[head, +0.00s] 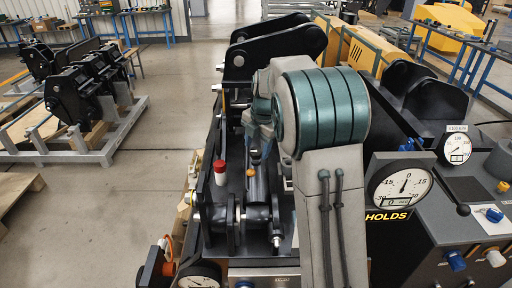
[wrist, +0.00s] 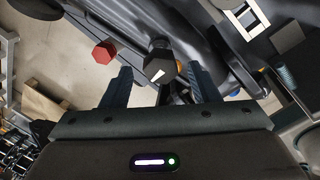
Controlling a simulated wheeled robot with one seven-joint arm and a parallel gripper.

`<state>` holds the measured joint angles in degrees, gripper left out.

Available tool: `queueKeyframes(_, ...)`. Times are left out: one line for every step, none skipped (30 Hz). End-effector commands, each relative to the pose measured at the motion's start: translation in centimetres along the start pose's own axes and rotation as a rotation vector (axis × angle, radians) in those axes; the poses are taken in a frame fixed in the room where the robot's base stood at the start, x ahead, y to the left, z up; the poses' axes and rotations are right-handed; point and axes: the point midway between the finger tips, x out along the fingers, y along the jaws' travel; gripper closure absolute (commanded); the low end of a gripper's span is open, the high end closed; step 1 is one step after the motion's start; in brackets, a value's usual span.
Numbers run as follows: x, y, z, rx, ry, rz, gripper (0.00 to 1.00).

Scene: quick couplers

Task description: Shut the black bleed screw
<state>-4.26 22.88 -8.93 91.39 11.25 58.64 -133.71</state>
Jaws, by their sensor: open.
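A black hexagonal screw head with a white mark, which looks like the black bleed screw (wrist: 159,68), shows in the wrist view. It lies across the gap between the fingertips of my gripper (wrist: 160,72). The fingers are apart, one to each side of the head, and neither visibly touches it. How deep it sits between them I cannot tell. A red hexagonal cap (wrist: 104,52) is left of the left finger.
In the head view, a red-and-white cylinder (head: 220,175) stands left of my arm on the black coupler frame (head: 238,215). Two gauges (head: 400,186) (head: 199,276) and a panel with blue and white knobs (head: 454,259) are near. Open floor lies left.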

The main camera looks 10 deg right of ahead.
Motion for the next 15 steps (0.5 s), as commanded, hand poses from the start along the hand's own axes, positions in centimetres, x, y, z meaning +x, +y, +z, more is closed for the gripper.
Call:
queueKeyframes(0.5,-0.01,-0.05,0.0,0.002,-0.002,0.45)
queueKeyframes(0.71,0.0,-0.04,0.0,0.001,-0.001,0.45)
queueKeyframes(0.94,0.01,-0.02,0.001,0.001,0.0,0.45)
queueKeyframes(1.06,0.0,-0.01,0.001,0.0,0.0,0.45)
queueKeyframes(1.15,0.0,0.0,0.001,0.0,0.0,0.45)
queueKeyframes(1.23,-0.01,0.0,0.001,0.0,0.0,0.45)
queueKeyframes(1.27,-0.02,0.01,0.001,0.0,0.0,0.45)
queueKeyframes(1.29,-0.02,0.01,0.001,0.0,0.0,0.45)
queueKeyframes(1.3,-0.03,0.01,0.001,0.0,0.0,0.45)
queueKeyframes(1.3,-0.03,0.02,0.001,0.0,0.0,0.45)
queueKeyframes(1.29,-0.03,0.02,0.001,0.0,0.0,0.45)
queueKeyframes(1.29,-0.03,0.02,0.001,0.0,0.0,0.45)
queueKeyframes(1.29,-0.03,0.02,0.001,0.0,0.0,0.45)
queueKeyframes(1.28,-0.03,0.02,0.001,0.0,0.0,0.5)
queueKeyframes(1.28,-0.03,0.02,0.001,0.0,0.0,0.62)
